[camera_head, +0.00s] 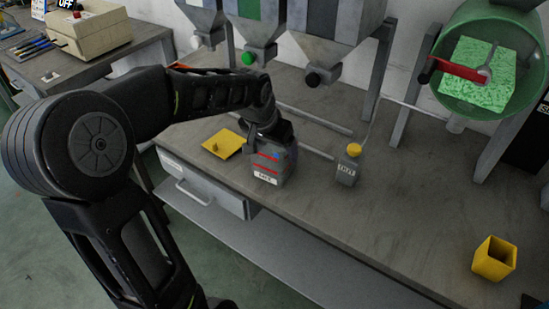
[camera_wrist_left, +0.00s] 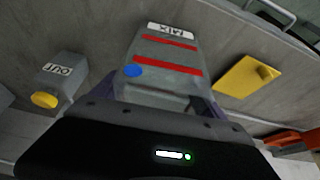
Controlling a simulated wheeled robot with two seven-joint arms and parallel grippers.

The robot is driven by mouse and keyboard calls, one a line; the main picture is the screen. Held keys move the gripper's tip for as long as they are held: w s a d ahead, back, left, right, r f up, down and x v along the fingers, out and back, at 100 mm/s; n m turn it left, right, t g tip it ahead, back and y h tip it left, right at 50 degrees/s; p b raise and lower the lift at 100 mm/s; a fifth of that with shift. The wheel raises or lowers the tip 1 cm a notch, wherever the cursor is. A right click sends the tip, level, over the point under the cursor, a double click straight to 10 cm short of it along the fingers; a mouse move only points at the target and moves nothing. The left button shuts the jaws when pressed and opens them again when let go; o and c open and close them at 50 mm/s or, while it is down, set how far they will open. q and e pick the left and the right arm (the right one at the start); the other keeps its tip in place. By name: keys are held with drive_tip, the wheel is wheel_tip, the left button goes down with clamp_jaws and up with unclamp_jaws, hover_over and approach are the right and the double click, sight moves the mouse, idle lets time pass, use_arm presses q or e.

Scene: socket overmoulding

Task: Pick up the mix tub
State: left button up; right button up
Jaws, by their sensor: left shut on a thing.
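The mix tub (camera_head: 274,165) is grey with red bands, a blue dot and a white label. In the left wrist view the label on the tub (camera_wrist_left: 165,57) reads MIX. My left gripper (camera_head: 264,130) reaches down over the tub's top and is shut on it, with the fingers on either side in the left wrist view (camera_wrist_left: 155,103). The tub looks upright near the bench's front edge; I cannot tell if its base touches the bench. The arm and gripper hide its upper part. My right gripper is out of view.
A yellow lid (camera_head: 223,144) lies left of the tub. A grey OUT container (camera_head: 347,171) with a yellow cap stands right of it. Hoppers (camera_head: 252,30) hang behind. A green drum (camera_head: 470,40) and yellow cup (camera_head: 494,262) are at right. A drawer (camera_head: 200,185) sits below.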

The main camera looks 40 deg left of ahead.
use_arm(q)
drive_tip(key=shift+c, duration=0.6)
drive_tip(key=shift+r, duration=0.1)
wheel_tip(320, 180, up, 10)
idle(0.9)
